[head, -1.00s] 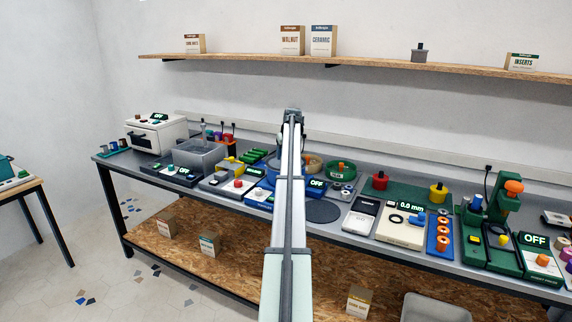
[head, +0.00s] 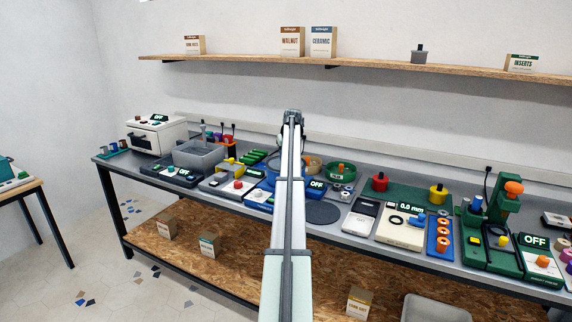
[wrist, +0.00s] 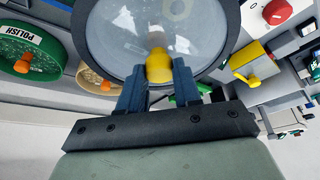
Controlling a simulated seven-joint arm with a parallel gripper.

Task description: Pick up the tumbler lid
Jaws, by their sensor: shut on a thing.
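The tumbler lid (wrist: 120,40) is a round, see-through disc with a dark rim and a yellow knob (wrist: 159,66). It fills the upper middle of the wrist view. My gripper (wrist: 156,70) is shut on the yellow knob, with one blue-grey finger on each side. In the head view my arm hides the fingers and most of the area around the lid. Part of a blue body (head: 266,166) shows beside my arm there. I cannot tell whether the lid touches what lies under it.
A shelf (head: 370,65) runs above the bench.

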